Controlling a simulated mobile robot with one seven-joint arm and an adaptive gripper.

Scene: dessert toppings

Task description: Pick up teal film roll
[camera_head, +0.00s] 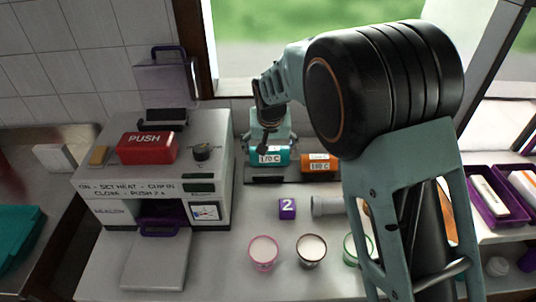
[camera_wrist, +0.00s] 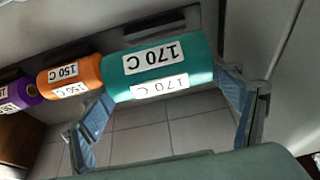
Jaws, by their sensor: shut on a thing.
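The teal film roll (camera_head: 270,157), labelled 170 C, is at the rack at the back of the counter in the head view. In the wrist view the teal roll (camera_wrist: 158,68) lies across the space between my fingertips, one at each end of it. My gripper (camera_head: 271,143) comes down over the roll from above and is shut on its two ends. In the wrist view my gripper (camera_wrist: 162,88) shows both blue-padded fingers beside the roll. I cannot tell whether the roll is clear of the rack.
An orange roll (camera_head: 320,163) sits close beside the teal one, and a purple roll (camera_wrist: 18,94) lies beyond it. The sealing machine (camera_head: 155,165) stands left. Several cups, including a pink-rimmed cup (camera_head: 263,252), and a purple cube (camera_head: 287,208) stand in front. My arm hides the right side.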

